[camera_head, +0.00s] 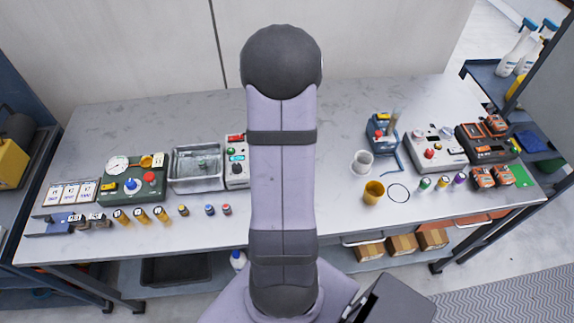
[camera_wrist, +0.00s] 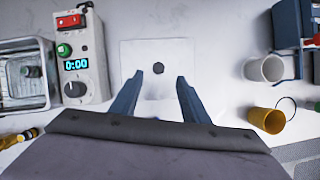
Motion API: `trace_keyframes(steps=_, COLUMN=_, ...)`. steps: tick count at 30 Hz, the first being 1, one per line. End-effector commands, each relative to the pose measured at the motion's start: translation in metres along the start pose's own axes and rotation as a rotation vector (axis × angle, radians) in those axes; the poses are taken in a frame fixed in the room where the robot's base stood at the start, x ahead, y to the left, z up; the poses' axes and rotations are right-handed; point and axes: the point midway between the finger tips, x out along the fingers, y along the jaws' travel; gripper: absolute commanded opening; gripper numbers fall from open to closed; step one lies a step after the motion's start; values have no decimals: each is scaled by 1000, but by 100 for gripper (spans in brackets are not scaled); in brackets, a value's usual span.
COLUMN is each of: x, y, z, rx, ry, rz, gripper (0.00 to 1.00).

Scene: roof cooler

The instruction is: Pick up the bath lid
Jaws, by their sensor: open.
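The bath lid (camera_wrist: 140,85) is a flat, pale square plate with a small dark round knob (camera_wrist: 158,68) at its middle. It lies on the bench in the wrist view. In the head view my arm hides it. My gripper (camera_wrist: 160,76) is open and empty. Its two blue-grey fingers point at the lid, one on each side of the knob in the picture. I cannot tell the height of the fingertips above the lid. The bath (camera_head: 197,183) is a metal tub, left of my arm, and it also shows in the wrist view (camera_wrist: 24,112).
A control box (camera_wrist: 80,62) with a 0:00 display stands beside the bath, left of the lid. A white cup (camera_wrist: 265,68) and an amber cup (camera_wrist: 266,120) stand to the right. Several small bottles line the bench's front. The bench behind the bath is clear.

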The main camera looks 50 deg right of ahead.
Motion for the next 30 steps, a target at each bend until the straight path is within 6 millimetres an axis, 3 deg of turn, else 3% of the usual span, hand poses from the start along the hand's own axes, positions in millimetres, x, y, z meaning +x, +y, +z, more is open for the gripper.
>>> trace_keyframes(steps=22, x=27, y=0, z=-1, rx=-44, ry=-1, rz=4, gripper=42)
trace_keyframes(steps=30, x=58, y=3, z=-4, rx=-44, ry=0, rz=4, gripper=42)
